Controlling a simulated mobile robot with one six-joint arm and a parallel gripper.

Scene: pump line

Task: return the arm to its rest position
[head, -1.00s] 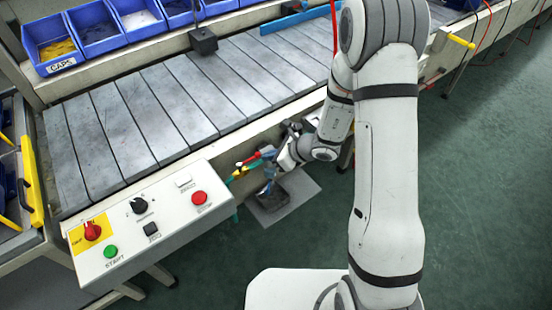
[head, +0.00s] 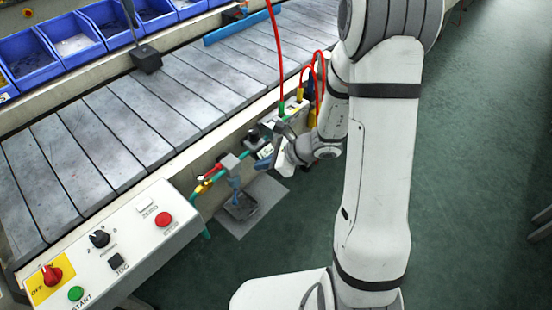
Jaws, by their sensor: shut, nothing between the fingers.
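My white arm rises from its base at the lower right, and its upper link stands in front of the right part of the scene. The forearm reaches left toward the conveyor's front side. My gripper (head: 270,151) is small in the picture, at the conveyor's front edge, close to a grey fitting with coloured hoses (head: 230,164). It looks shut, with nothing seen in it. Whether it touches the fitting or a hose, I cannot tell. The arm's links partly hide the wrist.
The slatted conveyor (head: 120,125) runs behind, with blue bins (head: 72,42) beyond it. A control panel (head: 120,240) stands at lower left. Red hoses (head: 277,50) hang near the forearm. A dark pedestal on a grey plate (head: 265,192) is below.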

